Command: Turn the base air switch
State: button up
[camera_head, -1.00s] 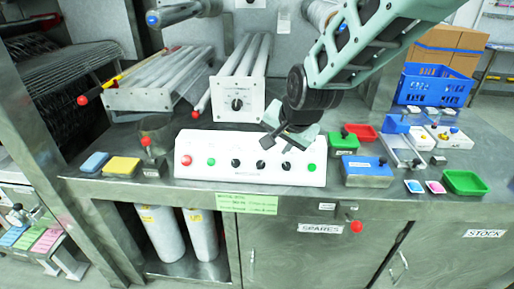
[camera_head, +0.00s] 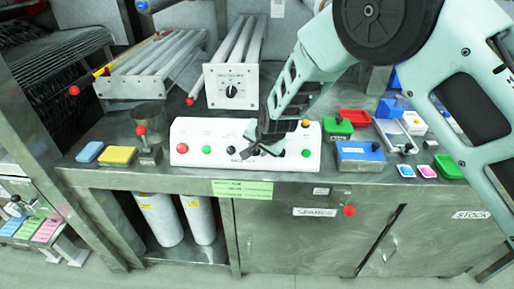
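A white sloped control panel (camera_head: 205,135) stands on the steel bench. It carries a red button (camera_head: 182,148), a green button (camera_head: 207,149), black rotary knobs (camera_head: 231,150) and another green button (camera_head: 306,153) at the right. The labels are too small to read, so I cannot tell which knob is the base air switch. My gripper (camera_head: 250,148) hangs over the panel's middle-right knobs and hides part of them. I cannot tell whether it touches a knob, or whether its fingers are open.
A white box with a single black knob (camera_head: 231,90) stands behind the panel. A red-topped lever (camera_head: 141,131) stands left of it, beside yellow (camera_head: 118,155) and blue (camera_head: 89,152) blocks. A blue-topped box (camera_head: 360,151) and a green tray (camera_head: 338,128) sit close at right.

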jog(key=shift+x, duration=0.95)
jog(key=c, duration=0.6)
